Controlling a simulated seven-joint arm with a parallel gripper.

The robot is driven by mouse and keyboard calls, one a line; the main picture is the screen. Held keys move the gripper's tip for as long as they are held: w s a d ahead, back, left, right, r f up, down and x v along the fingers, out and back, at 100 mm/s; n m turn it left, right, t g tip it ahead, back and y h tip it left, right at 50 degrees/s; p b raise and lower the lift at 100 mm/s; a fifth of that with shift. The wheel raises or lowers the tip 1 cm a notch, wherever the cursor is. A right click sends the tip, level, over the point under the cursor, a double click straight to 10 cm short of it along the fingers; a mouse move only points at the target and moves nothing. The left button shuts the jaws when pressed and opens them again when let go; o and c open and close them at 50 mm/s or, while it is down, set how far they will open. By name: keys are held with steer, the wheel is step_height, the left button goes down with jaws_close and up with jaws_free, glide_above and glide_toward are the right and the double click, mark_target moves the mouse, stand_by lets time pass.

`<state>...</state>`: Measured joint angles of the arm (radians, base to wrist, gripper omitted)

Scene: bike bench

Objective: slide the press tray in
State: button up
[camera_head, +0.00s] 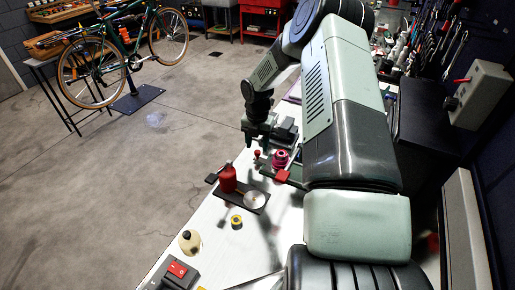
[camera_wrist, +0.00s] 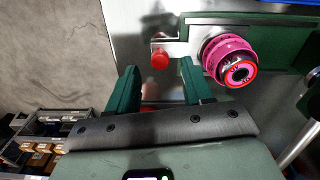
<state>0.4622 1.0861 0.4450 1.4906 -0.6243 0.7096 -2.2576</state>
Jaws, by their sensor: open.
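The press tray (camera_wrist: 184,48) shows in the wrist view as a flat metal plate with a red knob (camera_wrist: 160,60) at its left end. A pink ring-shaped part (camera_wrist: 230,60) with a dark centre sits at its right, against a green frame (camera_wrist: 285,55). My gripper (camera_wrist: 157,78) is open, its two green fingers apart and the knob showing just beyond the gap between them. I cannot tell whether they touch it. In the head view my gripper (camera_head: 258,143) hangs just above the red knob (camera_head: 257,154), left of the pink part (camera_head: 280,158).
A red bottle (camera_head: 228,180) and a pale disc (camera_head: 254,200) stand on a dark plate nearer on the white bench. A yellow tape roll (camera_head: 236,221), a round bottle (camera_head: 190,242) and a box with a red switch (camera_head: 178,272) lie nearer still.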

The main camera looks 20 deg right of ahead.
mark_target(271, 160)
steer(key=shift+f, duration=1.3)
jaws_close()
